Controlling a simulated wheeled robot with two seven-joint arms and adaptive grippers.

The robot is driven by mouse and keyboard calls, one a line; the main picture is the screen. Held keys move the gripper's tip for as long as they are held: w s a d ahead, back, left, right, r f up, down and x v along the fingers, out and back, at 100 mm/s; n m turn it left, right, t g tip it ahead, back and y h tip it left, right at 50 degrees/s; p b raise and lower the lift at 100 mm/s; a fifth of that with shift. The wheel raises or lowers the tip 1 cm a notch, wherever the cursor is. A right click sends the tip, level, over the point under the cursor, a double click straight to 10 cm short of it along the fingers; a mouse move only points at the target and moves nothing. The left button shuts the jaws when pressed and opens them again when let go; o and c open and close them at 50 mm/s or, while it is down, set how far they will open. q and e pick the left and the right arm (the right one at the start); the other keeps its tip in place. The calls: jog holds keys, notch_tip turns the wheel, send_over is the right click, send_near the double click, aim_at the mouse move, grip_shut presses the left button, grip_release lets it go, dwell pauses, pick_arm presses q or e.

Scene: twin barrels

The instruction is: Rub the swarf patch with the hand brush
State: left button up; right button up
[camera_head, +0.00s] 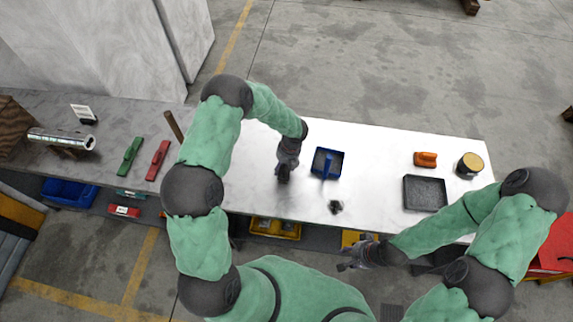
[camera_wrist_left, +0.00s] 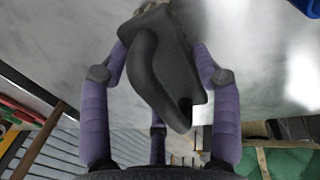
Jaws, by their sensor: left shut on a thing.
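My left gripper (camera_head: 284,172) is over the left part of the white table. In the left wrist view its purple fingers are shut on the dark grey hand brush (camera_wrist_left: 165,70), with pale bristles partly showing at the top edge. In the head view the brush is mostly hidden by the gripper. The swarf patch (camera_head: 335,207) is a small grey and dark cluster on the table, to the right of and nearer than the left gripper, apart from it. My right gripper (camera_head: 354,257) is off the table's front edge, looks open and holds nothing visible.
A blue dustpan (camera_head: 327,164) lies just right of the left gripper. A black tray (camera_head: 425,193), an orange object (camera_head: 425,159) and a can (camera_head: 469,165) stand at the right. Green (camera_head: 130,156) and red (camera_head: 158,160) tools lie at the left. The table between dustpan and tray is clear.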

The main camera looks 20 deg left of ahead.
pick_arm(q)
jog(key=shift+s+a+f, duration=0.1)
jog(key=shift+s+a, duration=0.1)
jog(key=shift+a, duration=0.55)
jog(key=shift+s+a+f, duration=0.1)
jog(key=shift+s+a, duration=0.1)
jog(key=shift+a, duration=0.55)
jog(key=shift+s+a+r+p, duration=0.1)
jog(key=shift+s+a+p, duration=0.15)
jog(key=shift+a, duration=0.6)
jog(key=shift+s+a+r+p, duration=0.1)
jog(key=shift+s+a+p, duration=0.1)
jog(key=shift+a, duration=0.6)
jog(key=shift+w, duration=0.1)
notch_tip(320, 180, up, 6)
jog(key=p, duration=0.4)
jog(key=shift+p, duration=0.4)
notch_tip(320, 180, up, 3)
jog(key=shift+p, duration=1.25)
